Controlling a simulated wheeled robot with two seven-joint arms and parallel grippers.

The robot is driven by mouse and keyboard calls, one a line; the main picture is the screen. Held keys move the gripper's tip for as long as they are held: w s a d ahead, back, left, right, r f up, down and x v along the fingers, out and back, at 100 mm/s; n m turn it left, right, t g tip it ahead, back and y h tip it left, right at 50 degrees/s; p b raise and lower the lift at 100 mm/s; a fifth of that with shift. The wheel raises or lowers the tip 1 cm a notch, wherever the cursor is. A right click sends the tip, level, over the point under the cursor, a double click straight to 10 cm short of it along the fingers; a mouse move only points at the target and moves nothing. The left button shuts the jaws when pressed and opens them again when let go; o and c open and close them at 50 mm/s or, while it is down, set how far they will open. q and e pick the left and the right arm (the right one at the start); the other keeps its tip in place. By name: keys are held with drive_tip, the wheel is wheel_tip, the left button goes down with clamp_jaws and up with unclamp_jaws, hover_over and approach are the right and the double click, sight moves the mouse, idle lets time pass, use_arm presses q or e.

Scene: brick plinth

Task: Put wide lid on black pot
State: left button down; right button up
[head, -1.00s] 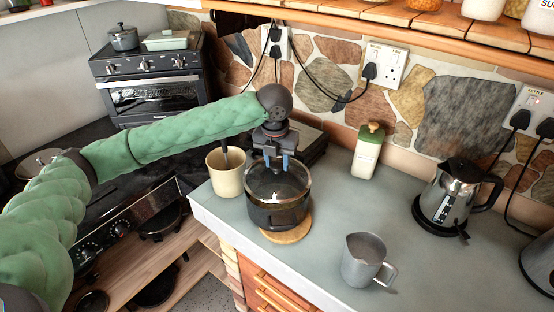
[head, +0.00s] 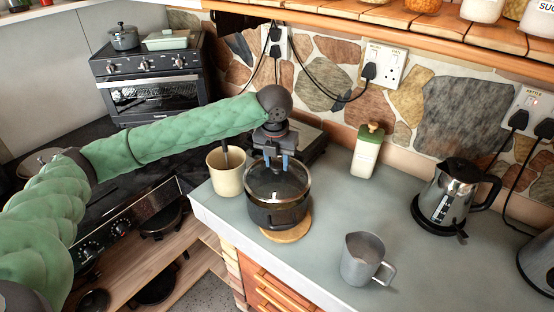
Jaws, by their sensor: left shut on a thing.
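The black pot (head: 277,216) stands on a round wooden board (head: 287,234) near the left end of the grey counter. The wide lid (head: 288,187), dark glass with a shiny rim, lies over the pot's mouth. My left gripper (head: 276,165) points down above the lid's middle and is shut on the lid at its top. The exact grip point is small and partly hidden by the fingers. I cannot tell whether the rim is fully seated all round. My right gripper is not in view.
A cream crock (head: 226,172) with a utensil stands close left of the pot. A grey jug (head: 363,259) stands at the front right, a kettle (head: 452,192) further right. A cream canister (head: 367,152) stands by the stone wall. The counter between them is clear.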

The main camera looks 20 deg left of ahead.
use_arm(q)
drive_tip(key=shift+f, duration=0.15)
drive_tip(key=shift+f, duration=0.65)
drive_tip(key=shift+f, duration=0.6)
idle(0.7)
drive_tip(key=c, duration=0.8)
unclamp_jaws()
drive_tip(key=shift+c, duration=0.2)
